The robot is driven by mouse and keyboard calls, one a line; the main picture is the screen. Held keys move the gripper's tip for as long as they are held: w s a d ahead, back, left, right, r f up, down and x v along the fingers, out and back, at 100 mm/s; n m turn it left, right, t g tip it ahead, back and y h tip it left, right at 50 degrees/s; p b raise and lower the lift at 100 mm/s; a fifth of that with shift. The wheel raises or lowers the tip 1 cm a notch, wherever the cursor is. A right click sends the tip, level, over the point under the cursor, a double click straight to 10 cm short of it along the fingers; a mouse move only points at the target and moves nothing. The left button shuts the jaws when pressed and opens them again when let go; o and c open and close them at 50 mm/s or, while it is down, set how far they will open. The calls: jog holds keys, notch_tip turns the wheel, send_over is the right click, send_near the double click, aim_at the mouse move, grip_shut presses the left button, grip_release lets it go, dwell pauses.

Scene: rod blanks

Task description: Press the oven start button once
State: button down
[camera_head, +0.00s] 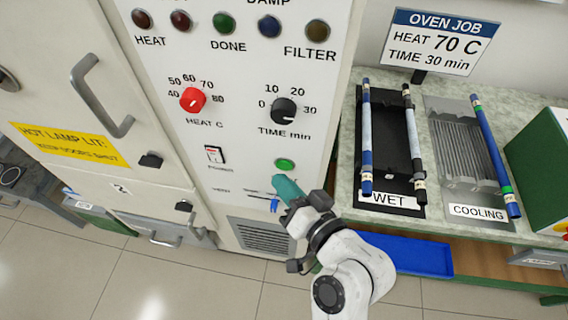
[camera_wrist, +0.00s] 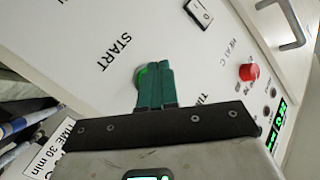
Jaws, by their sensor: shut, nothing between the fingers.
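The green oven start button (camera_head: 285,163) sits low on the white oven panel, under the time dial. In the wrist view the button (camera_wrist: 141,76) shows partly behind my fingers, beside the word START. My gripper (camera_head: 281,181) is shut and empty, its teal fingertips just below the button in the head view. In the wrist view my closed fingers (camera_wrist: 154,72) overlap the button's edge. I cannot tell whether they touch it.
The red heat dial (camera_head: 193,99), black time dial (camera_head: 284,111) and power switch (camera_head: 214,155) are nearby on the panel. Several lamps line its top. The bench at right holds a black WET tray (camera_head: 387,130) and a grey COOLING rack (camera_head: 462,150) with rods. A job sign (camera_head: 440,42) stands behind.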

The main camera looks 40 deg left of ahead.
jog(key=shift+w+a, duration=0.2)
jog(key=shift+w, duration=0.2)
jog(key=shift+w+a, duration=0.2)
jog(key=shift+w, duration=0.1)
dwell(0.9)
dwell(0.3)
jog(key=shift+s+d, duration=0.4)
jog(key=shift+s, duration=0.3)
jog(key=shift+s+d+p, duration=0.15)
jog(key=shift+s+d, duration=0.3)
jog(key=shift+s, duration=0.25)
jog(key=shift+s+d+p, duration=0.1)
jog(key=shift+s+d, duration=0.3)
jog(key=shift+s, duration=0.35)
jog(key=shift+s+d+p, duration=0.15)
jog(key=shift+s+d, duration=0.3)
jog(key=shift+s, duration=0.25)
